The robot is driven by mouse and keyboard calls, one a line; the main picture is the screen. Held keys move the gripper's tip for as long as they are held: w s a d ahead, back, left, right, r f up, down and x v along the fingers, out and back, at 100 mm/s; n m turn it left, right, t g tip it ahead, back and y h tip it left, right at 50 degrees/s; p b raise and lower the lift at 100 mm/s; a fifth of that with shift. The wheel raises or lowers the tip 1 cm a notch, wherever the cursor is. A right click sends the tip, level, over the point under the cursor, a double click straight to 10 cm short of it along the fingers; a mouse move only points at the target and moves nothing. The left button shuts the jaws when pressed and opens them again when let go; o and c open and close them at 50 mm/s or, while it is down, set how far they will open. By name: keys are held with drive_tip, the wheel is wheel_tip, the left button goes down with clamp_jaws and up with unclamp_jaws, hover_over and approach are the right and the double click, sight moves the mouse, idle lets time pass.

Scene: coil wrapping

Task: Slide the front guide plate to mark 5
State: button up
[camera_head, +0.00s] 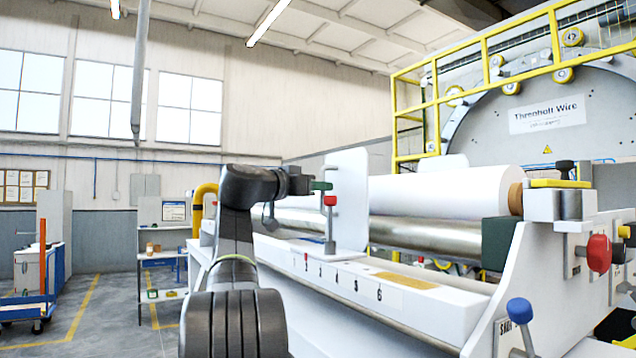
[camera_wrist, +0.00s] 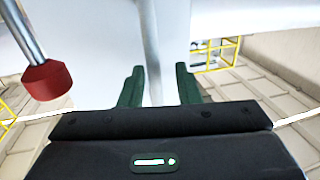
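The front guide plate (camera_head: 349,190) is a white upright plate on the machine's front ledge, beside a metal post with a red knob (camera_head: 330,200). Below it is a scale strip (camera_head: 345,278) with small digits; 5 and 6 seem to lie right of the plate's foot. A small red mark (camera_head: 306,261) shows left of it. My gripper (camera_head: 320,186) is at the plate's upper left edge. In the wrist view, its green fingers (camera_wrist: 158,85) are apart, with a grey upright edge (camera_wrist: 151,45), seemingly the plate's, between them. The red knob (camera_wrist: 47,80) hangs at left there.
A white roll (camera_head: 450,190) and a steel roller (camera_head: 425,235) lie behind the plate. A red knob (camera_head: 599,253) and a blue knob (camera_head: 520,310) stick out at right. The floor at left is open, with a blue cart (camera_head: 35,300) and a workbench (camera_head: 160,265) farther off.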

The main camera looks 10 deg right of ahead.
drive_tip(key=shift+w+d, duration=0.1)
drive_tip(key=shift+d, duration=0.05)
clamp_jaws()
drive_tip(key=shift+d, duration=0.1)
drive_tip(key=s+d+b, duration=0.3)
drive_tip(key=s+b, duration=0.1)
drive_tip(key=s, duration=0.4)
drive_tip(key=s+d+b, duration=0.3)
drive_tip(key=s+b, duration=0.2)
drive_tip(key=s, duration=0.3)
drive_tip(key=shift+s+d, duration=0.3)
drive_tip(key=shift+s, duration=0.05)
